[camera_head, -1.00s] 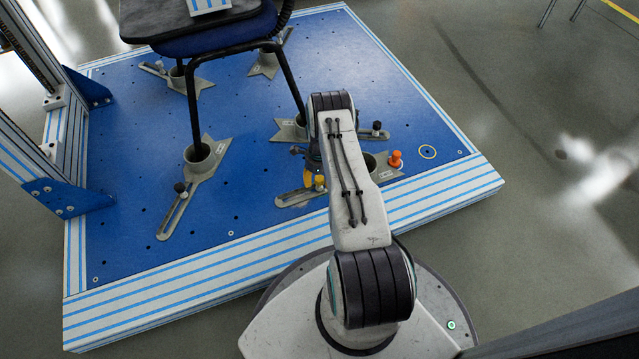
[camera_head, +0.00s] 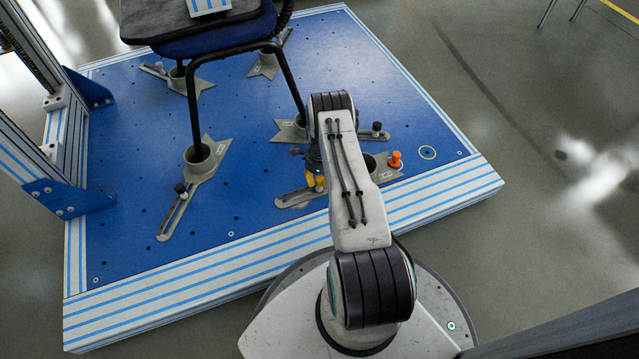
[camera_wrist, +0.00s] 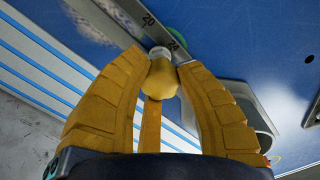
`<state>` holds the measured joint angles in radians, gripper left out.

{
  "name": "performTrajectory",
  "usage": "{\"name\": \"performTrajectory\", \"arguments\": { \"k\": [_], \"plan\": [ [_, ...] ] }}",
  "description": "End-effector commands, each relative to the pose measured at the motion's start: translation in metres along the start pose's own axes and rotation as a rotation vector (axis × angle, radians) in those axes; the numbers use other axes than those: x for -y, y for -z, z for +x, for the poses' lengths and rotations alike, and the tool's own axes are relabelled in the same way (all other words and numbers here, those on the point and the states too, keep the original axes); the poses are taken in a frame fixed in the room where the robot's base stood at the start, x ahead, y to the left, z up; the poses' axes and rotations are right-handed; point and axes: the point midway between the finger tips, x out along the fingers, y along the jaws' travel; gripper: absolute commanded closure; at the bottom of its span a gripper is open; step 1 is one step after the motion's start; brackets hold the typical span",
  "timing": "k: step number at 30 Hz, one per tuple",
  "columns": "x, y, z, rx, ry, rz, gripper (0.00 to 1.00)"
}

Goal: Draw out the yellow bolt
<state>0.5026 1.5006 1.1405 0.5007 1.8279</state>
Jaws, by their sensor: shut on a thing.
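The yellow bolt (camera_wrist: 161,78) has a rounded knob and a pale grey collar, seen in the wrist view. It stands over the slotted grey bar (camera_wrist: 128,22) marked with numbers. My gripper (camera_wrist: 163,85) has yellow ribbed fingers, shut on the knob from both sides, with a third finger behind it. The bolt's lower end is hidden, so I cannot tell how deep it sits. In the head view my gripper (camera_head: 315,178) is low over the near bar (camera_head: 292,198), partly covered by my arm.
An orange knob (camera_head: 395,159) stands to the right on its clamp, and a black knob (camera_head: 376,128) is behind it. The chair (camera_head: 245,45) stands with its legs in grey sockets on the blue platform (camera_head: 255,205). A metal frame (camera_head: 30,125) rises at left.

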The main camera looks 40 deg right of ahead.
Motion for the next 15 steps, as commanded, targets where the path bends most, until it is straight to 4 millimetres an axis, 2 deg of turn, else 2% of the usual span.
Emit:
{"name": "performTrajectory", "arguments": {
  "k": [15],
  "plan": [
    [0.001, 0.000, -0.017, 0.000, 0.001, 0.000, 0.97]
  ]
}}
